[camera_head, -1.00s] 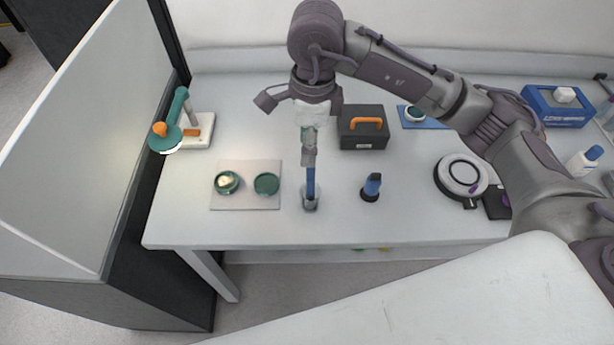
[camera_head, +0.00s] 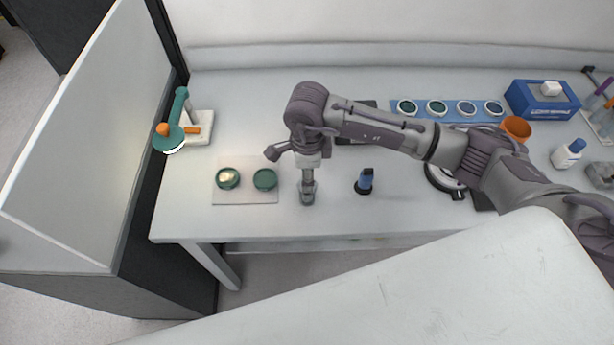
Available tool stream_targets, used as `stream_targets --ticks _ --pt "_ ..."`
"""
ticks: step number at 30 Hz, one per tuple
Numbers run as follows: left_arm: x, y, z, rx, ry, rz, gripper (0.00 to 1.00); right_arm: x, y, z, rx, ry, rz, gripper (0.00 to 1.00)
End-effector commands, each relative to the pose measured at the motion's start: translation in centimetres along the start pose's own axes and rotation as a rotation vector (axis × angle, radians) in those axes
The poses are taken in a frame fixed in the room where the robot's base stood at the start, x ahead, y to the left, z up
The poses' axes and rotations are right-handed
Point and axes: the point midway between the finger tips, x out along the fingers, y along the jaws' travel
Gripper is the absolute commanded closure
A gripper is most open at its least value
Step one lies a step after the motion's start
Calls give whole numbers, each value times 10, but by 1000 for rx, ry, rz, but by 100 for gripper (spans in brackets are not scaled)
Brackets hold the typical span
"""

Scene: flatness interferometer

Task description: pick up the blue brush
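My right gripper (camera_head: 308,181) points straight down over a small grey cup (camera_head: 307,197) near the table's front edge. Its fingers are seen edge-on, so I cannot tell whether they are shut. The blue brush stood upright in this cup earlier; its handle is now hidden behind or between the fingers. Another blue upright item (camera_head: 365,180) with a black base stands to the right of the cup, apart from the gripper. My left gripper is not in view.
Left of the cup, a pale mat (camera_head: 246,197) carries two green round dishes. A teal and orange device (camera_head: 175,125) stands back left. A blue tray (camera_head: 450,117) of discs, an orange cup (camera_head: 515,128), a blue box (camera_head: 541,100) and a white bottle (camera_head: 567,153) are at right.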

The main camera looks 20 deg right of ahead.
Motion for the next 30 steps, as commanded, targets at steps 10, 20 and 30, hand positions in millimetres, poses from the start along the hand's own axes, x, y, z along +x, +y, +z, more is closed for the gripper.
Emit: stream_targets --ticks 10,20,30 --pt "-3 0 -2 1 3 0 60 11 0 0 -2 0 -1 51" --pt "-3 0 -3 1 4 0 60 10 0 0 -1 0 -1 100" --pt "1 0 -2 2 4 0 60 3 -1 0 0 -2 -4 100"
